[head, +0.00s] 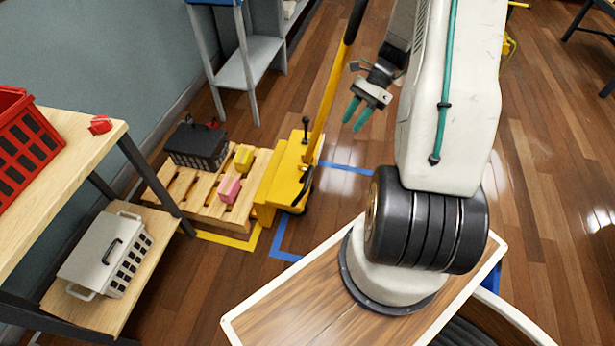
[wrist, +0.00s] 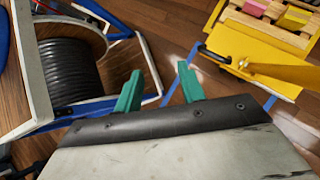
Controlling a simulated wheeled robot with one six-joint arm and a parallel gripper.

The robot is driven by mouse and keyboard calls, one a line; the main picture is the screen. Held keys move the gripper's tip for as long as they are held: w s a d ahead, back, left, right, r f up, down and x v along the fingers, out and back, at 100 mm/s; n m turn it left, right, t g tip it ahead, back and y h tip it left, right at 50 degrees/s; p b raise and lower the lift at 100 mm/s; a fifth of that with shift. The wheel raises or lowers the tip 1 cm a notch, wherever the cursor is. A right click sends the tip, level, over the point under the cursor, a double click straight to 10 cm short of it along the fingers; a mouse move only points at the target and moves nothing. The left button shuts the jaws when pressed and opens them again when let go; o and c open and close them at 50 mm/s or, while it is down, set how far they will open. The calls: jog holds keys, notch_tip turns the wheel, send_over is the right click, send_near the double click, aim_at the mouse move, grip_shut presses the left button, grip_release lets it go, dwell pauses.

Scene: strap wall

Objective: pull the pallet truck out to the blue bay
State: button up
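The yellow pallet truck (head: 285,178) stands at a wooden pallet (head: 198,190) by the left wall, its long yellow handle (head: 330,90) leaning up with a black grip at the top. It also shows in the wrist view (wrist: 250,62) at the upper right. The pallet bears a black crate (head: 197,145), a yellow block (head: 244,158) and a pink block (head: 229,189). The blue bay (head: 283,243) is a blue floor outline, partly hidden by my base and arm. My gripper (head: 357,114), with green fingers, is open and empty, right of the handle and apart from it.
A wooden shelf table (head: 50,160) at the left holds a red crate (head: 22,140) and, below, a grey case (head: 105,252). Yellow tape (head: 228,240) marks the floor by the pallet. A grey stand (head: 245,65) is behind. Open floor (head: 550,150) lies at the right.

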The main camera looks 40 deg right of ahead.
jog(key=w+a+f+m+t+y, duration=0.1)
jog(key=w+f+m+t+y, duration=0.15)
jog(key=f+m, duration=0.55)
jog(key=w+f+m+t+y, duration=0.2)
jog(key=w+f+m+t, duration=0.15)
jog(key=f+m, duration=0.45)
jog(key=m+t+h, duration=0.3)
jog(key=m+t, duration=0.4)
jog(key=m, duration=0.2)
send_near(309, 177)
jog(key=w+a+f, duration=0.1)
jog(key=w+f, duration=0.1)
jog(key=w, duration=0.1)
jog(key=shift+x, duration=3.55)
jog(key=shift+a+r, duration=0.15)
jog(key=shift+r, duration=0.05)
